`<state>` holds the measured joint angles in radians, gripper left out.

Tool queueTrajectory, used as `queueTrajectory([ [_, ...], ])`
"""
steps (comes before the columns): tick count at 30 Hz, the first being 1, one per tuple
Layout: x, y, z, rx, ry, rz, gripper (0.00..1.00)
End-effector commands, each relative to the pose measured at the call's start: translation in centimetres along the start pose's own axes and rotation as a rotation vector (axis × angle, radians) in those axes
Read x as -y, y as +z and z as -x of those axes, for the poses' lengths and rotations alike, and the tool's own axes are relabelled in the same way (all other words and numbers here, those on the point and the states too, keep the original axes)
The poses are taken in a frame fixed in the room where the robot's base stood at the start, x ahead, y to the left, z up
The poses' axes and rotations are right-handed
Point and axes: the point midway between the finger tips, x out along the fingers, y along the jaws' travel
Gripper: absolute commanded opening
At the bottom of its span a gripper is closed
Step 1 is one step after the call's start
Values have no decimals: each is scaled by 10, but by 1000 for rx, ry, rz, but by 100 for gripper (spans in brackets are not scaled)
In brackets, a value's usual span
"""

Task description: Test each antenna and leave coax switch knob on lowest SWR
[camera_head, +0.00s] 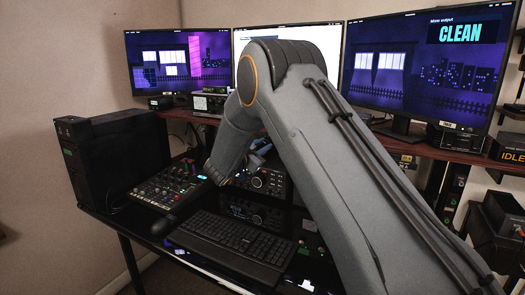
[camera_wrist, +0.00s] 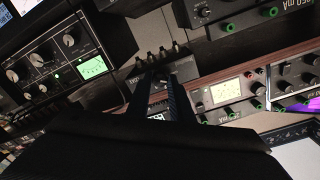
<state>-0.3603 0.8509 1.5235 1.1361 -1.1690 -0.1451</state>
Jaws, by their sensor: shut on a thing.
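My gripper (camera_wrist: 163,84) is in the middle of the wrist view, its dark fingers closed at the front of a small dark box (camera_wrist: 182,68). They appear shut on its knob, which the fingers mostly hide; its setting cannot be read. Several small connectors line the box's edge. A dark unit with a lit green meter (camera_wrist: 92,68) and several knobs is at the left of the wrist view. No SWR value is readable. In the head view my arm hides most of the gripper.
Three monitors stand on a wooden shelf; the right one (camera_head: 425,60) reads "CLEAN". A mixer panel (camera_head: 167,185), a keyboard (camera_head: 230,243) and a black computer tower (camera_head: 115,155) are on the desk. Radio units crowd the space around my gripper.

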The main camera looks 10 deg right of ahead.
Motion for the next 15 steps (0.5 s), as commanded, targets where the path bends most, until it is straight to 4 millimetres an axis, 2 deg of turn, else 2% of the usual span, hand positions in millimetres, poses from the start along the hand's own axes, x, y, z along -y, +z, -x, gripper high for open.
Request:
queueTrajectory([
  [6, 0, 1, 0, 5, 1, -158, 0],
  [15, 0, 1, 0, 11, 2, -296, 0],
])
